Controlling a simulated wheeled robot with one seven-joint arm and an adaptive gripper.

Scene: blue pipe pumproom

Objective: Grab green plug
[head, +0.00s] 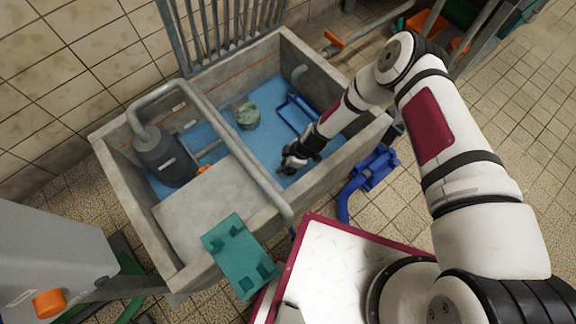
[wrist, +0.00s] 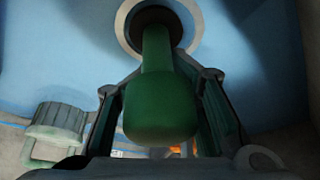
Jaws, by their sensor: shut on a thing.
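The green plug (wrist: 160,105) is in the middle of the wrist view, with a rounded knob towards the camera and a narrower stem. Its far end meets a dark disc inside a pale ring (wrist: 128,22) on the blue basin floor. My gripper (wrist: 162,92) has one finger on each side of the plug and is shut on it. In the head view my gripper (head: 291,163) is low inside the concrete basin (head: 345,130), near its front wall. The plug cannot be made out there. I cannot tell whether the plug is seated in the ring or lifted.
A mottled green round object (head: 247,116) stands on the basin floor, left of my gripper. A dark grey pump (head: 165,157) and a grey pipe (head: 215,122) are farther left. A blue frame (head: 297,114) lies behind the gripper. A teal bracket (head: 238,255) rests at the front edge.

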